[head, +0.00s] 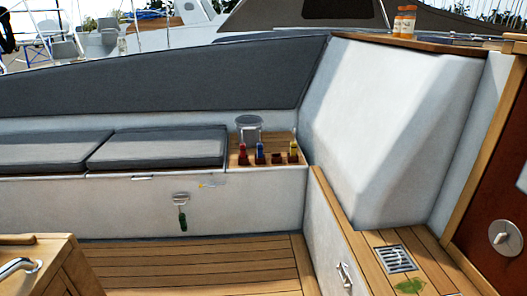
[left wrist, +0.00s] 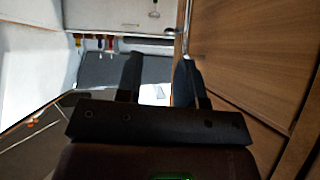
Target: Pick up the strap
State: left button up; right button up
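I cannot make out a strap for certain in either view. A small item with a pale top and a green lower end (head: 182,213) hangs on the white locker front; it is too small to name. A tiny yellowish thing (head: 212,185) lies at the locker's upper edge, also unclear. My left gripper (left wrist: 158,82) shows in the left wrist view with its two dark fingers apart and nothing seen held between them. Neither gripper shows in the head view, and my right gripper is in no view.
Grey cushions (head: 157,147) lie on the bench. A wooden rack (head: 268,158) with red, blue and yellow handled items stands at their right end. A drain grate (head: 396,259) and green leaf (head: 409,285) are at lower right.

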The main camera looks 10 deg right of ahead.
aim_at(293, 144)
jog(key=j+z, duration=0.1)
jog(key=z, duration=0.5)
jog(key=i+j+u, duration=0.15)
jog(key=i, duration=0.9)
jog(key=i+j+u, duration=0.15)
jog(key=i, duration=0.85)
jog(key=i+j+z, duration=0.1)
jog(key=i+j, duration=0.2)
jog(key=i, duration=0.15)
jog(key=i+j+z, duration=0.1)
jog(key=i+j, duration=0.2)
jog(key=j+z, duration=0.35)
jog(key=i+j, duration=0.05)
